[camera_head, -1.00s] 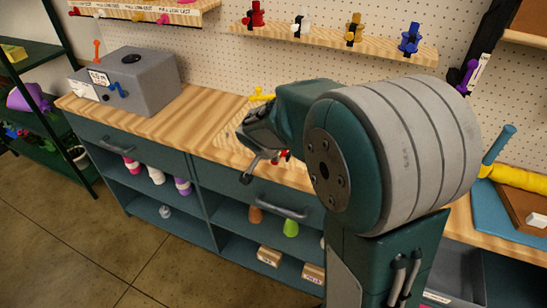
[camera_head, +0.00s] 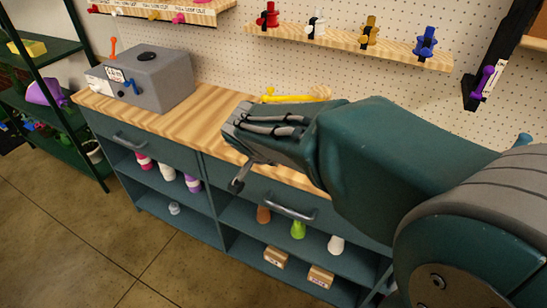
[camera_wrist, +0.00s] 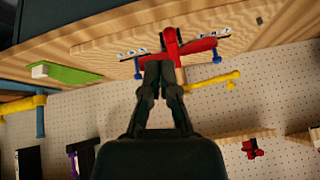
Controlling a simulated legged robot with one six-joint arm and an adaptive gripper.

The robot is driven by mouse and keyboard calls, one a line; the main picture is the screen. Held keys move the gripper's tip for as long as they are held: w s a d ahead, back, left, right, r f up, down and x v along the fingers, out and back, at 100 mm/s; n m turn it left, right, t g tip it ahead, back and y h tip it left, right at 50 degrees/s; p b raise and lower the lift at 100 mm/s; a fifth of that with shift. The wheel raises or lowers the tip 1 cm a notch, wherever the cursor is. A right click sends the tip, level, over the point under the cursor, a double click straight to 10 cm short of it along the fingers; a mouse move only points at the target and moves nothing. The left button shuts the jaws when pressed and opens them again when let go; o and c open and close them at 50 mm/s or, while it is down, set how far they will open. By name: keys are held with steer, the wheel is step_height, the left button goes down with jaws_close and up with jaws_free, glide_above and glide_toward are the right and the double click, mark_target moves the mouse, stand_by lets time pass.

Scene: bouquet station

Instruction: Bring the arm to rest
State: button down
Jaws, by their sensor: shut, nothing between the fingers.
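My gripper (camera_head: 238,184) is at the end of my arm, over the front edge of the wooden counter (camera_head: 195,100) in the head view. In the wrist view my gripper (camera_wrist: 159,64) has its dark fingers together with nothing held. A red fixture with blue ends (camera_wrist: 177,46) lies beyond the fingertips on the counter. I cannot tell whether the fingertips touch it. My forearm hides much of the counter's right part in the head view.
A grey box (camera_head: 143,80) stands on the counter's left. A yellow rod (camera_head: 290,98) lies behind my gripper. A shelf (camera_head: 350,46) with coloured holders is on the pegboard. A green block (camera_wrist: 66,73) shows in the wrist view. Floor to the front left is clear.

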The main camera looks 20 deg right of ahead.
steer(key=s+r+n+y, duration=0.2)
steer(key=s+n, duration=0.3)
steer(key=s, duration=0.4)
steer(key=s+a+r+n+y, duration=0.1)
steer(key=s+n+y, duration=0.1)
steer(key=s+n, duration=0.4)
steer(key=s, duration=0.3)
steer(key=shift+r+t, duration=0.3)
steer(key=shift+r, duration=0.1)
